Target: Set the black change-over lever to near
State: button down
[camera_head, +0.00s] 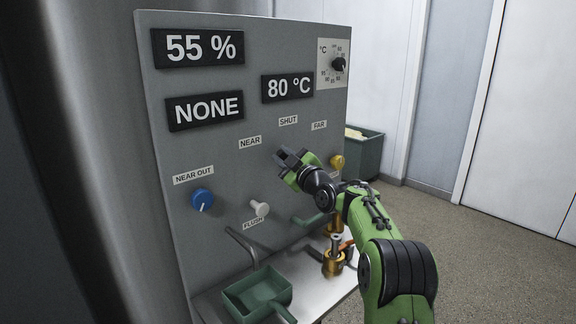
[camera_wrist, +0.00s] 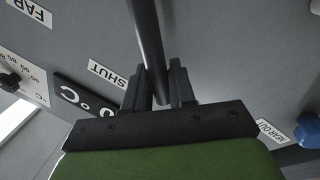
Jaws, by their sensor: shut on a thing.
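The black change-over lever (camera_wrist: 149,45) shows in the wrist view as a dark bar running from the top edge down between my fingers. My gripper (camera_wrist: 162,82) is shut on it near its end. In the head view my gripper (camera_head: 290,158) is at the grey panel, below and between the NEAR label (camera_head: 250,142) and the SHUT label (camera_head: 288,120). It hides most of the lever there, so its exact angle is hard to tell. The FAR label (camera_head: 319,126) is to the right. The display below 55 % reads NONE (camera_head: 205,111).
A blue NEAR OUT knob (camera_head: 202,200) and a pale FLUSH knob (camera_head: 259,209) are on the panel at lower left. A yellow knob (camera_head: 338,161) is right of my gripper. A green scoop-like tray (camera_head: 284,296) and brass fittings (camera_head: 333,264) are below.

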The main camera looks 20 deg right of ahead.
jog(key=shift+a+f+n+b, duration=0.2)
jog(key=shift+f+n+b, duration=0.1)
dwell(0.4)
jog(key=c, duration=1.1)
grip_release()
jog(key=shift+s, duration=0.1)
jog(key=shift+s, duration=0.1)
jog(key=b+v, duration=0.3)
jog(key=v, duration=1.2)
jog(key=shift+s, duration=0.25)
